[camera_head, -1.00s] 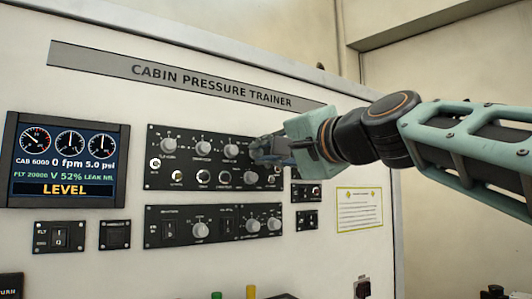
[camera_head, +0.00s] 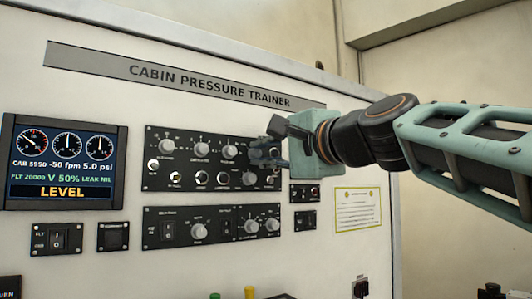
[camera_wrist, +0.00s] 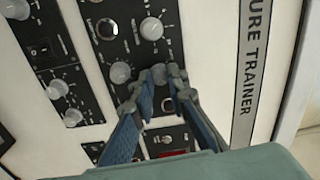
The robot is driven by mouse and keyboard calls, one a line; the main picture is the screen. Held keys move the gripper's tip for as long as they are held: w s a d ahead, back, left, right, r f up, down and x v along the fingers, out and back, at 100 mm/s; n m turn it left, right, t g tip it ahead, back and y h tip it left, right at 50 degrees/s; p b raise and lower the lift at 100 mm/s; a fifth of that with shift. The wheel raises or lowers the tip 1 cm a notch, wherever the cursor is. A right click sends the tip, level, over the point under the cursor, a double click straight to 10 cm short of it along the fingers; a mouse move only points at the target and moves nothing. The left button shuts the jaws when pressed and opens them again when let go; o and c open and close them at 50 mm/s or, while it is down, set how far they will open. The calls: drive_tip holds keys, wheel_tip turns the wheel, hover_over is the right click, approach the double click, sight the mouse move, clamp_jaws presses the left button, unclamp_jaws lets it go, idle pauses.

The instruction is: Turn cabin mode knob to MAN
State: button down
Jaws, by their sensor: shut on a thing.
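My gripper (camera_head: 258,153) is at the right end of the upper black panel (camera_head: 152,182). In the wrist view, my two fingertips (camera_wrist: 162,78) lie on either side of a small pale round knob (camera_wrist: 158,71) and are shut on it. This is the rightmost knob of that panel's top row. In the head view my fingers hide it. Its label and pointer are too small or covered to read, so I cannot tell whether it stands at MAN.
Close by are a larger knob (camera_wrist: 121,72) and the next top-row knob (camera_wrist: 151,28). The lower panel (camera_head: 153,212) has more knobs and switches. The display (camera_head: 62,160) reads LEVEL. Small switch panels (camera_head: 305,193) sit right of the panels.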

drive_tip(key=c, duration=1.9)
unclamp_jaws()
drive_tip(key=v, duration=1.2)
drive_tip(key=shift+f, duration=0.1)
